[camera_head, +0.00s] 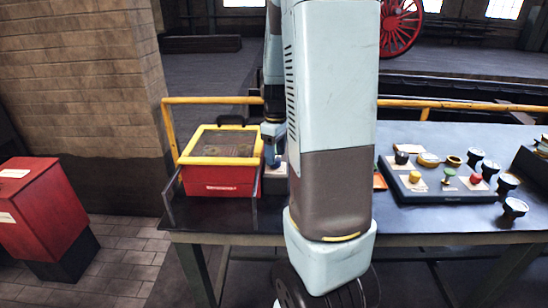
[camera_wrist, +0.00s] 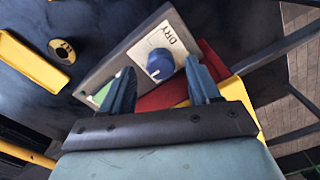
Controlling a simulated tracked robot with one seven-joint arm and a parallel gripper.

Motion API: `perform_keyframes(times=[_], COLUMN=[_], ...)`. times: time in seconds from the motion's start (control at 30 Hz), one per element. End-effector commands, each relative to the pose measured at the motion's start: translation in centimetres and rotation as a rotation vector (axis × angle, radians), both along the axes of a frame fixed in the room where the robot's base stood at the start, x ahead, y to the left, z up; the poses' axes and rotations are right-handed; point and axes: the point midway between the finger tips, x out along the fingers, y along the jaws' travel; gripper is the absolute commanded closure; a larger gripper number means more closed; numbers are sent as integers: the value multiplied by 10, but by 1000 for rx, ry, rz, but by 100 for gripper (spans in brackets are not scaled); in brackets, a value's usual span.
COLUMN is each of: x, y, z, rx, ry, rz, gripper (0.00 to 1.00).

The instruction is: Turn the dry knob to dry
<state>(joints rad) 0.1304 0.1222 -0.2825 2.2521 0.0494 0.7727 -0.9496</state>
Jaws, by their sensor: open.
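The dry knob (camera_wrist: 160,64) is a round blue knob on a white plate lettered DRY, on a grey control box (camera_wrist: 112,72). My gripper (camera_wrist: 161,70) is open, with one blue finger on each side of the knob in the wrist view. Whether the fingers touch it or how far off they are, I cannot tell. In the head view the control box (camera_head: 275,171) shows only in part beside the red and yellow box, and my arm hides the rest.
The red box with a yellow rim (camera_head: 218,190) stands close left of the control box. A dark panel (camera_head: 440,187) with coloured buttons and several round gauges lie at the right. A yellow rail (camera_head: 450,104) runs along the table's back. A red cabinet (camera_head: 40,205) stands at the left.

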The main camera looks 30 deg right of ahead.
Motion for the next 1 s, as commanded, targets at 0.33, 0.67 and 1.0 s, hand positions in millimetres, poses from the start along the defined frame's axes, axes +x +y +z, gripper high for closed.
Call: perform_keyframes(times=[0.33,0.67,1.0], x=[0,0,0], y=[0,0,0], z=[-18,-18,-17], rx=[0,-1,-1], ry=[1,0,0], rz=[0,0,1], gripper=[39,52,85])
